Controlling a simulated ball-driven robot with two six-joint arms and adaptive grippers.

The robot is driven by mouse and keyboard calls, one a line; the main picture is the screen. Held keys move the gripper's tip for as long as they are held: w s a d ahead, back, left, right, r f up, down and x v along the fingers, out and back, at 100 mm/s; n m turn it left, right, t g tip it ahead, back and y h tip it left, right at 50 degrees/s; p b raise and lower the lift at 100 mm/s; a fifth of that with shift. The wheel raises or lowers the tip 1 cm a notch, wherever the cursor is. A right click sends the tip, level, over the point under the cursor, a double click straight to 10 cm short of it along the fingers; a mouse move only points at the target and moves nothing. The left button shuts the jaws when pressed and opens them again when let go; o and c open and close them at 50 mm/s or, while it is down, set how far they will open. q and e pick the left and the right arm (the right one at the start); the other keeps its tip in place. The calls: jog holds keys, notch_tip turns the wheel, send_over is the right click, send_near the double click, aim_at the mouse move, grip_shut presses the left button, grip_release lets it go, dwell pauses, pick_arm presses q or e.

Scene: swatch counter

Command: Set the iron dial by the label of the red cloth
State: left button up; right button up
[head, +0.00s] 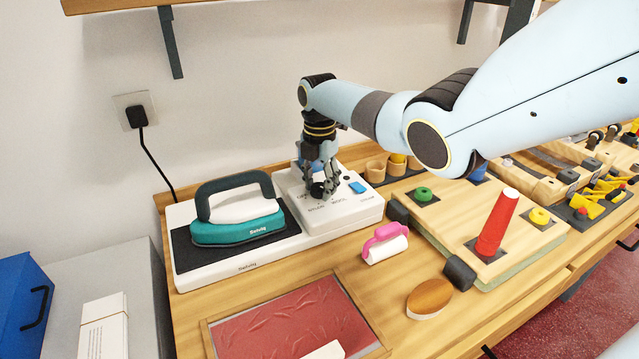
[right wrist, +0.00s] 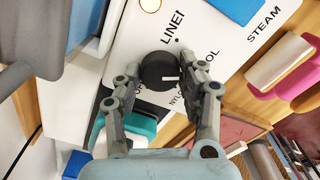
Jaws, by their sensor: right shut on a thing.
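The iron dial (right wrist: 157,71) is a round black knob with a white mark, on the white control panel (head: 345,208). In the right wrist view, the mark points right, toward the label ending in "OOL". "LINEN", "NYL…" and "STEAM" also show; another label is partly covered. My right gripper (head: 322,187) comes down from above and is shut on the dial. The teal iron (head: 238,228) stands on its dark pad to the left. The red cloth (head: 290,318) lies in a wooden frame at the front; a white label (head: 326,351) on it is cut off and unreadable. My left gripper is out of view.
A pink-handled roller (head: 385,244) and an oval wooden brush (head: 430,297) lie right of the panel. A board with a red cone (head: 496,222) stands farther right. A blue box (head: 22,300) is at left. The iron's cord runs to a wall socket (head: 134,110).

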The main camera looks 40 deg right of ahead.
aim_at(319, 187)
jog(key=o, duration=1.2)
notch_tip(319, 187, up, 12)
jog(key=shift+r, duration=0.1)
jog(key=shift+a, duration=0.1)
